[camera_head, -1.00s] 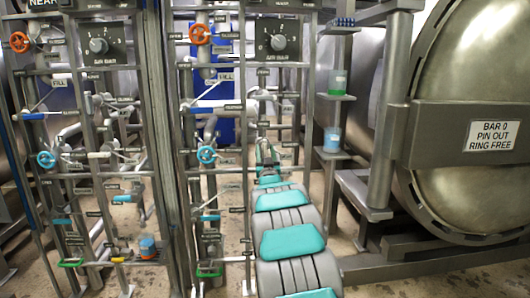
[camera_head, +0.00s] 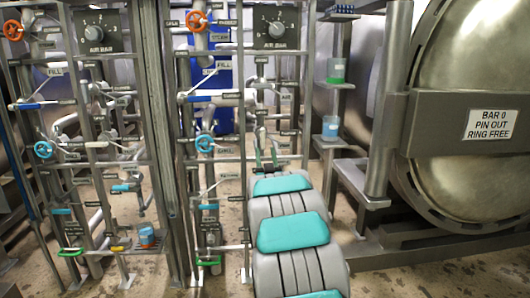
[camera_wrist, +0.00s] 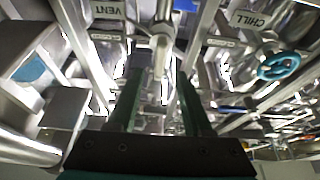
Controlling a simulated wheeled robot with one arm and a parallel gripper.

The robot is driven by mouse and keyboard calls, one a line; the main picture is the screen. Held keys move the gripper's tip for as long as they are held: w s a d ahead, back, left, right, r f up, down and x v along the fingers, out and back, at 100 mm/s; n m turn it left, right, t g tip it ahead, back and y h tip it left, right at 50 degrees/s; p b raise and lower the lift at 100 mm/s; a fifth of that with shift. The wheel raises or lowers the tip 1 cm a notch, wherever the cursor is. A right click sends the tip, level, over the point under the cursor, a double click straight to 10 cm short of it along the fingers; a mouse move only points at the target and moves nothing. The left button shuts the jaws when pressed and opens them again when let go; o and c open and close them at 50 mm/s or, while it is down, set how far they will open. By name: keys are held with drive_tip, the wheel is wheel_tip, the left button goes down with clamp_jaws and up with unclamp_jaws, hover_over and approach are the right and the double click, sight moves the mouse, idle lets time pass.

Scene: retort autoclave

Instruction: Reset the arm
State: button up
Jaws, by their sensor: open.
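My arm, in grey and teal segments, rises from the bottom middle of the head view towards the right-hand pipe rack. My gripper (camera_head: 265,152) is small and partly hidden at its far end, in front of that rack. In the wrist view my gripper (camera_wrist: 160,85) is open, with two dark green fingers apart. A pale, rounded fitting on a pipe (camera_wrist: 160,42) shows between and beyond the fingertips. I cannot tell whether it touches them; nothing is visibly gripped.
Blue valve wheel (camera_head: 205,144), orange wheel (camera_head: 197,20) and dial (camera_head: 276,28) are on the right-hand rack. A similar rack stands left. Shelves hold a green-filled beaker (camera_head: 336,70) and blue-filled beaker (camera_head: 331,126). The large round steel door (camera_head: 470,60) stands right. Pipes crowd the gripper.

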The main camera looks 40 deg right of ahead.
idle(0.5)
drive_tip(key=s+a+f+n+g+y+p, duration=0.1)
drive_tip(key=a+f+g+y, duration=0.35)
drive_tip(key=a, duration=0.75)
drive_tip(key=s+a+f+n+g+y+p, duration=0.1)
drive_tip(key=s+a+f+g+y, duration=0.4)
drive_tip(key=s+a, duration=0.75)
drive_tip(key=s+a+f+n+g, duration=0.1)
drive_tip(key=s+a+g, duration=0.2)
drive_tip(key=s, duration=0.8)
drive_tip(key=s+a+f+n+g+y+p, duration=0.1)
drive_tip(key=s+a+g, duration=0.3)
drive_tip(key=s+a, duration=0.4)
drive_tip(key=s+a+f+n+g+y+p, duration=0.1)
drive_tip(key=s+a+g, duration=0.3)
drive_tip(key=s, duration=1.1)
drive_tip(key=shift+s+a+f+n, duration=0.15)
drive_tip(key=shift+a+f+n, duration=0.2)
drive_tip(key=shift+a, duration=0.8)
drive_tip(key=shift+r, duration=0.1)
